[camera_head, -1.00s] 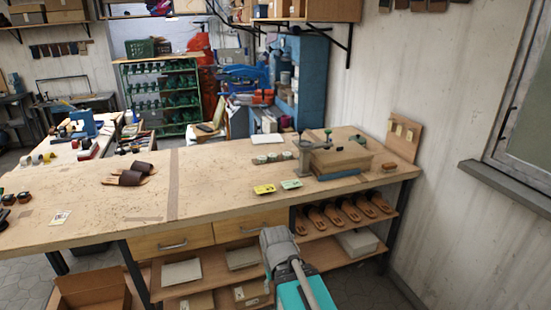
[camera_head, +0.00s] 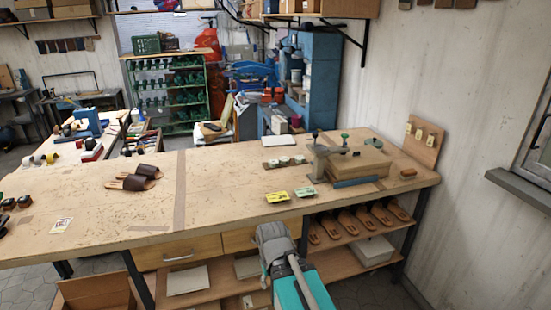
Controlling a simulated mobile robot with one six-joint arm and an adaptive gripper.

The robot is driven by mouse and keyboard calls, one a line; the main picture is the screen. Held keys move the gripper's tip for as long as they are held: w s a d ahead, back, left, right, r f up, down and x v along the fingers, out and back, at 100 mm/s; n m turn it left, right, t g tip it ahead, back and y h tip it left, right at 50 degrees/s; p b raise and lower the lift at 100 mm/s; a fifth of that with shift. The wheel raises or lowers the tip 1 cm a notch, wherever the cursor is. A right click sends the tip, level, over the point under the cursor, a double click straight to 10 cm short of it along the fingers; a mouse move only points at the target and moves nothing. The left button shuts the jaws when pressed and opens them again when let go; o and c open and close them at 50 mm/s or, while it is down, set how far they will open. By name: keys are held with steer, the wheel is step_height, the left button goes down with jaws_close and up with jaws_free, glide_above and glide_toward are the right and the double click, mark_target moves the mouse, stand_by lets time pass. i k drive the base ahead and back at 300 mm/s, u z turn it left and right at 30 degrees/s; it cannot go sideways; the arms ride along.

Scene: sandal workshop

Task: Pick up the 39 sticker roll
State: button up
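Three small whitish rolls (camera_head: 285,160) sit in a row on a low dark holder on the workbench (camera_head: 120,212), right of its middle. They may be the sticker rolls; no number such as 39 can be read. My gripper (camera_head: 272,233) is in front of the bench's near edge, below and nearer than the rolls and apart from them. I see it from behind, so its fingertips and opening are hidden. No held object shows.
A clamp (camera_head: 320,160) and wooden block (camera_head: 357,164) stand right of the rolls. Brown sandals (camera_head: 136,177) lie left. Bare benchtop lies between.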

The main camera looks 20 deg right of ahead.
mark_target(284, 160)
steer(key=i, duration=1.3)
steer(key=z, duration=0.05)
